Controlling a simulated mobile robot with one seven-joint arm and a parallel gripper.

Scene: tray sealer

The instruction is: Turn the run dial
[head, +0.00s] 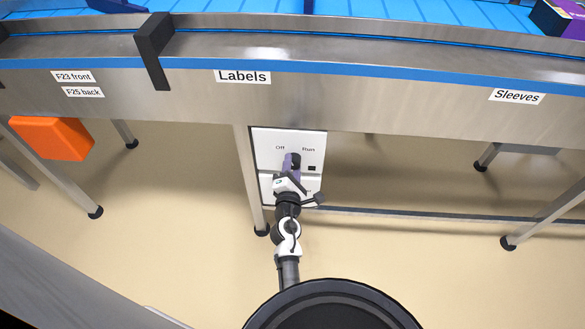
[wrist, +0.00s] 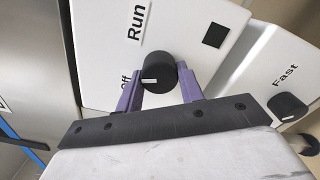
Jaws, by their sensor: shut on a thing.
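The run dial (head: 296,159) is a round black knob on a white panel under the conveyor, with "Off" and "Run" printed above it. In the wrist view the dial (wrist: 162,72) has a white pointer mark on the side toward the "Off" label, which is partly hidden by a finger. My gripper (head: 290,163) is at the panel. In the wrist view my gripper (wrist: 158,82) has one purple finger on each side of the dial and is shut on it.
A second white panel with a "Fast" label and its own black dial (wrist: 288,106) sits close beside. A black square (wrist: 215,35) is on the run panel. The steel conveyor frame (head: 400,100) overhangs, with legs around. An orange box (head: 55,139) is at left.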

